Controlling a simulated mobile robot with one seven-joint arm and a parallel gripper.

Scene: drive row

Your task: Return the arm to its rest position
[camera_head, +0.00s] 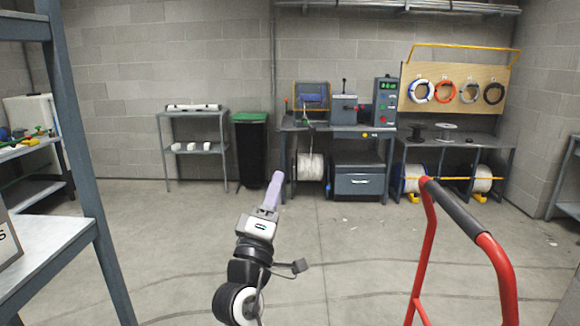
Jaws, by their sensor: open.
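My arm reaches up from the bottom middle of the head view, dark and light grey with a round joint low down. My gripper (274,182) is at its upper end, pointing away from me over open floor. Its pale lilac fingers are seen nearly edge-on, so the gap between them is hard to make out. I see nothing held in it. It appears apart from all the furniture.
A red handrail (420,250) with a dark grip stands close on the right. A blue-grey shelf rack (88,190) is close on the left. A workbench (335,130), a black bin (250,150) and a small shelf (194,130) stand along the back wall. The middle floor is clear.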

